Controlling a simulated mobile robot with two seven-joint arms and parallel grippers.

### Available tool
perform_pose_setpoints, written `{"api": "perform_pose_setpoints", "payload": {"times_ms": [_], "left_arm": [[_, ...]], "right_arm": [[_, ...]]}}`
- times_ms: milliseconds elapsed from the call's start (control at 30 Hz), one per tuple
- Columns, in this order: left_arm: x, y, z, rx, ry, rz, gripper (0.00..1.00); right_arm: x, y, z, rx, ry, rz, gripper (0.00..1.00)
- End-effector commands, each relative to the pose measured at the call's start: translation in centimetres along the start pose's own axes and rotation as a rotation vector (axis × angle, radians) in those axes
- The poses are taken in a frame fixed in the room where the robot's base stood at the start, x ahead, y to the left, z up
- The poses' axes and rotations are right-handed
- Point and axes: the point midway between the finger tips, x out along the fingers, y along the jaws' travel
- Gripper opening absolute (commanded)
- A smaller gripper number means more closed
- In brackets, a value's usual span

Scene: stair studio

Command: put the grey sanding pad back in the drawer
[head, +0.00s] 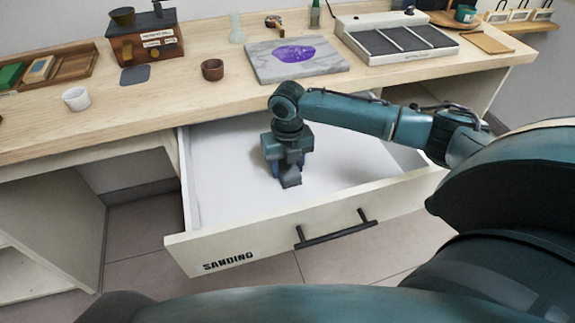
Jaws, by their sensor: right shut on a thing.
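My right gripper (288,172) points down inside the open white-lined drawer (230,228), whose front is labelled SANDING. It is shut on a small dark grey piece, the grey sanding pad (291,182), which shows at the fingertips. The gripper hides part of the pad. I cannot tell whether the pad touches the drawer floor. The rest of the visible drawer floor is bare. My left gripper is out of view.
The wooden bench above the drawer holds a flat grey piece (135,74), a white cup (76,99), a brown cup (212,69), a marble slab (296,60) with a purple patch and a grey-topped tray (397,40). The drawer's black handle (335,230) faces me.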

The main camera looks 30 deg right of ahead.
Motion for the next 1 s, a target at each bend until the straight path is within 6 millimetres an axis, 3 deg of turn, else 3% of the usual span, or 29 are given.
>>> {"api": "perform_pose_setpoints", "payload": {"times_ms": [233, 267, 500, 800, 1000], "left_arm": [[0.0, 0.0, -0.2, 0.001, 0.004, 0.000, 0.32], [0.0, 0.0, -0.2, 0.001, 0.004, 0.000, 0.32], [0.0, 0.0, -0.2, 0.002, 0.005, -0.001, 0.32], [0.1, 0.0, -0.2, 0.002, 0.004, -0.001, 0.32], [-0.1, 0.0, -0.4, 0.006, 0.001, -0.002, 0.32]], "right_arm": [[0.2, 0.0, 0.0, 0.000, 0.001, 0.000, 0.24], [0.3, 0.0, 0.0, 0.000, 0.001, 0.000, 0.46], [0.2, 0.0, 0.0, 0.000, 0.001, 0.000, 0.66], [0.0, 0.0, 0.0, 0.000, -0.001, 0.000, 0.67], [-2.9, 0.0, 0.1, 0.001, -0.003, 0.002, 0.67]]}}
